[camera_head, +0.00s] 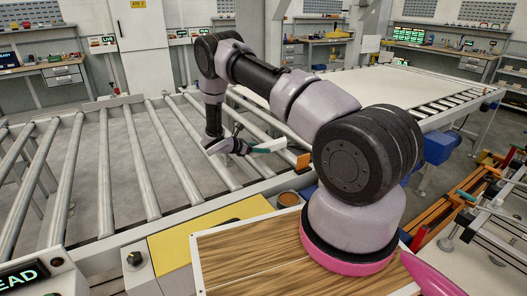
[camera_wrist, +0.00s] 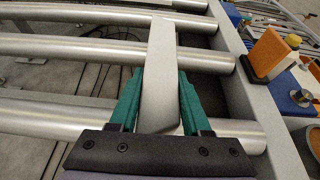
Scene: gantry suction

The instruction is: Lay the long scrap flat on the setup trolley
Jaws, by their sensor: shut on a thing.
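The long scrap (camera_head: 270,145) is a pale grey-white flat strip. In the wrist view the scrap (camera_wrist: 160,65) stretches away from me over the rollers, its near end between the green fingers. My gripper (camera_head: 240,148) is shut on it; its fingers also show in the wrist view (camera_wrist: 158,105). The scrap is above the roller conveyor near its side rail; whether it touches the rollers is unclear. I cannot pick out the setup trolley for certain. A wood-grain surface with a white rim (camera_head: 235,262) lies at the bottom, below my arm.
The roller conveyor (camera_head: 145,165) has wide open gaps between rollers. An orange block (camera_head: 303,160) stands on the rail side, close to the scrap's far end. A round brown-filled container (camera_head: 288,198) and a yellow panel (camera_head: 172,252) are nearer. Orange-framed equipment (camera_head: 455,205) stands at right.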

